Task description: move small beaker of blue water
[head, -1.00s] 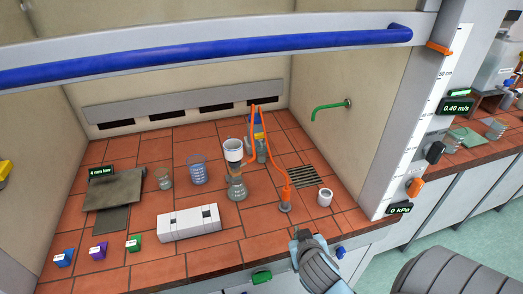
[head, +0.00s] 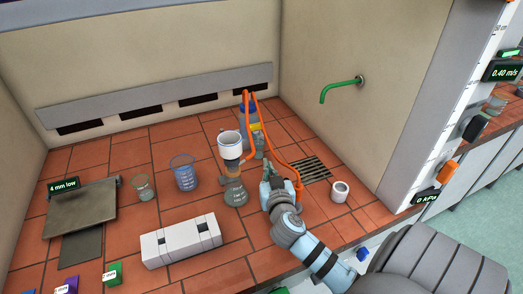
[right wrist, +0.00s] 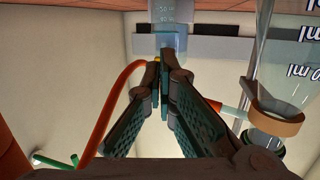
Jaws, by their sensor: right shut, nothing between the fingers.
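Two beakers stand upright on the red tiles in the head view. One small beaker (head: 144,187) looks greyish and clear, and a larger beaker (head: 182,174) to its right has blue markings and a bluish tint. I cannot tell for sure which holds blue water. My right gripper (head: 267,172) is at the right of the beakers, past the flask. In the right wrist view its fingers (right wrist: 163,72) are shut with nothing between them. My left gripper is not in view.
A funnel on a flask (head: 235,193) stands between the beakers and my right gripper. An orange hose (head: 283,157) and a blue-capped bottle (head: 249,125) are close behind the gripper. A white cup (head: 340,193), a white block (head: 181,242) and a grey plate (head: 80,209) also stand here.

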